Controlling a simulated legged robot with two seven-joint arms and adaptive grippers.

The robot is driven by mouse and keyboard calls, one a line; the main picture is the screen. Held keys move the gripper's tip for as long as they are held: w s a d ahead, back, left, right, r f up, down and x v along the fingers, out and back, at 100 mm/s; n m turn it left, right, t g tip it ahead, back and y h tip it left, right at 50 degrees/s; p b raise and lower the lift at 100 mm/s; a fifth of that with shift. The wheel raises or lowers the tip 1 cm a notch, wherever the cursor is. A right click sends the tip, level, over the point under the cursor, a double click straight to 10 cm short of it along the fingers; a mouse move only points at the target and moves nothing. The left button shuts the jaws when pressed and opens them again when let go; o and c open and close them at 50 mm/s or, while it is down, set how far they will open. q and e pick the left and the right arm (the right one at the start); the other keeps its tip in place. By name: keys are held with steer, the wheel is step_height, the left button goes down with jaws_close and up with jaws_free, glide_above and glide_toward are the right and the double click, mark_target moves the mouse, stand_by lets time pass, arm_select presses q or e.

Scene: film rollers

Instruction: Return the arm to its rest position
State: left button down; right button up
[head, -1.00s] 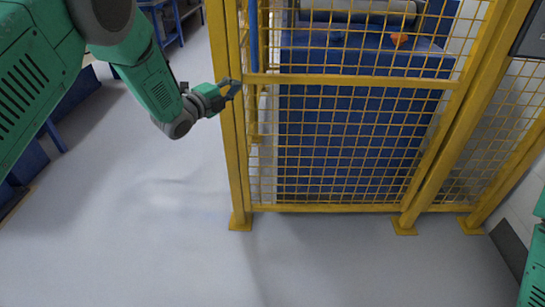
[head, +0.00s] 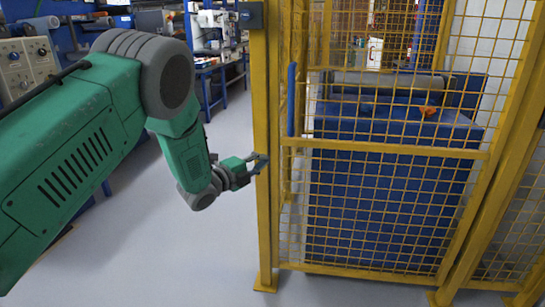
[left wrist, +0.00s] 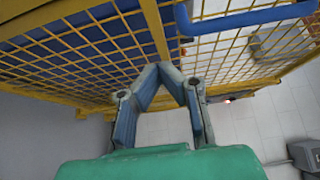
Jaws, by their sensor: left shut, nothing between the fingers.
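My left arm (head: 185,150) is green and grey and reaches in from the left in the head view, bent downward at the elbow. My left gripper (head: 262,162) is in front of the yellow fence post, empty. In the left wrist view its two fingers (left wrist: 160,70) meet at the tips, with nothing between them. The yellow mesh fence lies beyond the fingertips there; I cannot tell whether they touch it. My right gripper is not in view.
The yellow mesh fence (head: 385,152) encloses a blue machine (head: 375,205) with a roller (head: 388,84) and an orange item (head: 428,112) on top. A blue handle (head: 292,100) is on the fence. Workbenches and machines stand at the back left. Grey floor (head: 150,245) is clear below the arm.

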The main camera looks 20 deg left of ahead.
arm_select(q)
steer(key=s+a+p, duration=0.1)
steer(key=s+a, duration=0.3)
steer(key=s+d+f+n+g+y+p, duration=0.2)
steer(key=s+f+n+g+y+p, duration=0.15)
steer(key=s+f+n, duration=0.6)
steer(key=s+d+f+n+g+y+p, duration=0.2)
steer(key=s+f+n+g+p, duration=0.4)
steer(key=s, duration=0.7)
steer(key=s+d+n+g, duration=0.1)
steer(key=s+n+g, duration=0.2)
steer(key=s, duration=0.8)
steer(key=s+d+f+n+g, duration=0.1)
steer(key=s+n+g, duration=0.2)
steer(key=s, duration=0.9)
steer(key=shift+d+f+y+p, duration=0.25)
steer(key=shift+d+y+p, duration=0.15)
steer(key=shift+y, duration=0.05)
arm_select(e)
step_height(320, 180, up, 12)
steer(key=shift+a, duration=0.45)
arm_select(q)
steer(key=shift+g, duration=0.25)
steer(key=shift+w+d, duration=0.15)
steer(key=shift+w, duration=0.05)
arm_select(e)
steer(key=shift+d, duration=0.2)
